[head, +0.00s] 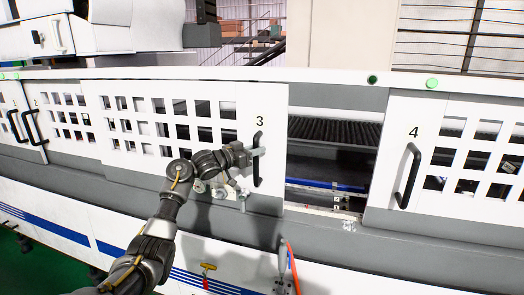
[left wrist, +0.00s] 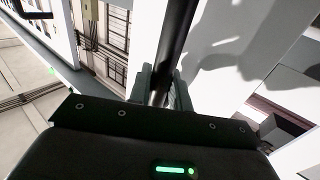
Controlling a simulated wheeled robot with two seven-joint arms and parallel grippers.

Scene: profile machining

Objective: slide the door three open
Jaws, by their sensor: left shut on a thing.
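Door three (head: 230,140) is a white sliding panel with square windows, marked 3, with a black vertical bar handle (head: 257,172) near its right edge. A gap shows right of its edge, with the dark machine inside (head: 335,140) visible. My left gripper (head: 254,153) is at the handle's middle. In the left wrist view the black handle (left wrist: 177,40) runs between the two fingers of my left gripper (left wrist: 165,92), which are shut on it. My right gripper is not in view.
Door 4 (head: 385,185), with its own black handle (head: 408,178), stands right of the gap. Another door handle (head: 32,127) is at the far left. A tool with an orange hose (head: 286,268) is on the lower front. A grey sill (head: 320,240) runs below the doors.

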